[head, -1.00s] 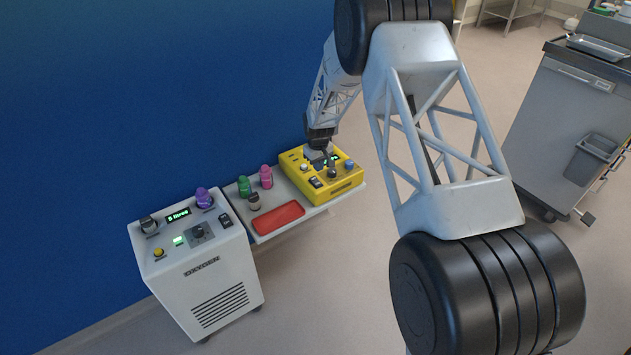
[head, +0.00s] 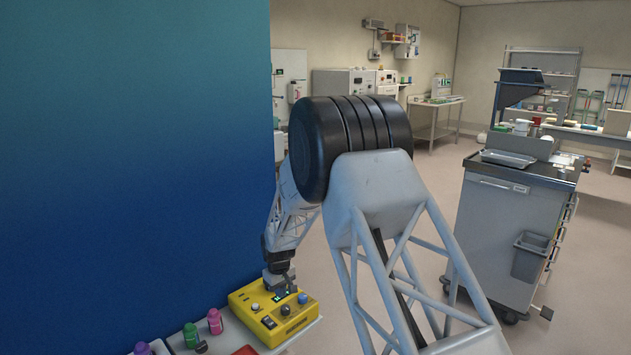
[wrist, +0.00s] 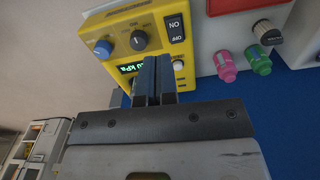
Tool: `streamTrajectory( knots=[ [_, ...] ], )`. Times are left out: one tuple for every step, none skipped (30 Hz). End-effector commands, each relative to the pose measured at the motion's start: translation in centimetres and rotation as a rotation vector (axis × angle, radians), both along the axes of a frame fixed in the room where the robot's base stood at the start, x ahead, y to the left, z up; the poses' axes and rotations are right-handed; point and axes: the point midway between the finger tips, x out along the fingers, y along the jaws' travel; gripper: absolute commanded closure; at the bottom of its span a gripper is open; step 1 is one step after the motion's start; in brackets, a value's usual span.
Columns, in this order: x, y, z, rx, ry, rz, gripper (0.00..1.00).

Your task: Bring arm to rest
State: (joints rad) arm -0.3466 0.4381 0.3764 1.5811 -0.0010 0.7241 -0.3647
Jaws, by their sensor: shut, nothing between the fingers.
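My gripper (head: 284,284) is above the back of the yellow suction unit (head: 252,301) in the head view. In the wrist view its two dark fingers (wrist: 156,70) lie side by side, shut and empty. They point toward the yellow unit's face (wrist: 152,14), over the edge of its green lit display (wrist: 130,68). Whether the fingers touch the unit cannot be told.
Pink (head: 214,321) and green (head: 191,336) fittings stand left of the unit on the shelf, near a red tray (head: 243,351). A blue wall (head: 130,150) rises close on the left. A grey cart (head: 500,235) stands at right, with open floor around it.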

Motion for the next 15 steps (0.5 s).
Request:
streamTrajectory(
  knots=[
    [-0.5, -0.9, 1.6, 0.002, -0.005, -0.013, 1.0],
    [-0.8, -1.4, 2.4, 0.003, -0.007, -0.021, 1.0],
    [-1.2, -2.0, 3.4, 0.003, -0.011, -0.032, 1.0],
    [-1.6, -2.5, 4.2, 0.004, -0.013, -0.04, 1.0],
    [-1.9, -2.9, 5.0, 0.006, -0.016, -0.049, 1.0],
    [-2.4, -3.6, 6.0, 0.007, -0.018, -0.06, 1.0],
    [-2.7, -4.1, 6.7, 0.008, -0.021, -0.068, 1.0],
    [-3.1, -4.6, 7.5, 0.008, -0.023, -0.076, 1.0],
    [-3.6, -5.2, 8.4, 0.009, -0.025, -0.087, 1.0],
    [-4.0, -5.6, 9.2, 0.011, -0.028, -0.095, 1.0],
    [-4.5, -6.1, 9.9, 0.011, -0.03, -0.103, 1.0],
    [-5.0, -6.7, 10.8, 0.012, -0.032, -0.114, 1.0],
    [-5.4, -7.2, 11.6, 0.013, -0.035, -0.122, 1.0],
    [-5.9, -7.7, 12.2, 0.014, -0.037, -0.13, 1.0],
    [-6.5, -8.3, 13.1, 0.015, -0.04, -0.141, 1.0]
  ],
)
